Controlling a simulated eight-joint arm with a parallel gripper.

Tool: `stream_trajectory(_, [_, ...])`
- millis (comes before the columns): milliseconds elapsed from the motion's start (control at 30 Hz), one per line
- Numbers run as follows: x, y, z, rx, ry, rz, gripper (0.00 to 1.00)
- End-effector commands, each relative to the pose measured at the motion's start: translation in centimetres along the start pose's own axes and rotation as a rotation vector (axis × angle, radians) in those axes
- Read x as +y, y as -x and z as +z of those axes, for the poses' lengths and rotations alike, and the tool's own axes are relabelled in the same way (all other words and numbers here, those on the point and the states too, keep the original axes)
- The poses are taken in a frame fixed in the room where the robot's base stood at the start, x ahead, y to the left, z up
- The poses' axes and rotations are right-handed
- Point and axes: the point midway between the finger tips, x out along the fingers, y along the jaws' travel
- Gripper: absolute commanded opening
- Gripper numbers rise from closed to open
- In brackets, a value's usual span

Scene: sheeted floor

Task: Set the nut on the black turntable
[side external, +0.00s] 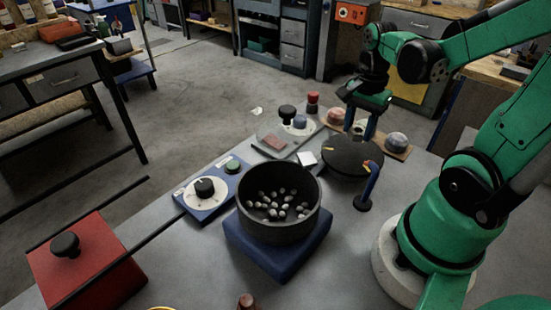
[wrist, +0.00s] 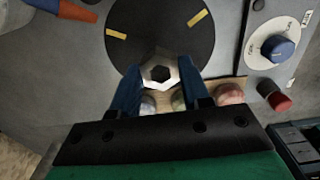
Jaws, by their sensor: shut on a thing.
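The nut (wrist: 174,73), a pale metal hexagon with a hexagonal hole, sits between the blue fingertips of my gripper (wrist: 159,67) in the wrist view. My gripper is shut on it. In that view it overlaps the near edge of the black turntable (wrist: 160,22), a dark disc with yellow marks. In the side external view the turntable (side external: 345,160) lies just below my gripper (side external: 359,131), whose fingers point down at its far side.
A dark pot (side external: 257,225) of pale pebbles stands on a blue base left of the turntable. Domed buttons (side external: 397,140) and a red knob (side external: 313,102) lie behind. A red box (side external: 90,265) is far left.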

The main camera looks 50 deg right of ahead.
Motion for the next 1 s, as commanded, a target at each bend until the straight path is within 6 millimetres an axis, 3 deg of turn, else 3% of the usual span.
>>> stream_trajectory(300, [0.0,-3.2,0.0,0.0,0.0,0.0,0.0])
stream_trajectory(733, [0.0,-3.7,0.0,0.0,0.0,0.0,0.0])
stream_trajectory(767, [0.0,-3.7,0.0,0.0,0.0,0.0,0.44])
stream_trajectory(800, [0.0,-3.7,0.0,0.0,0.0,0.0,0.55])
stream_trajectory(867, [0.0,-3.7,0.0,0.0,0.0,0.0,0.72])
stream_trajectory(1000, [0.0,-3.7,0.0,0.0,0.0,0.0,0.73])
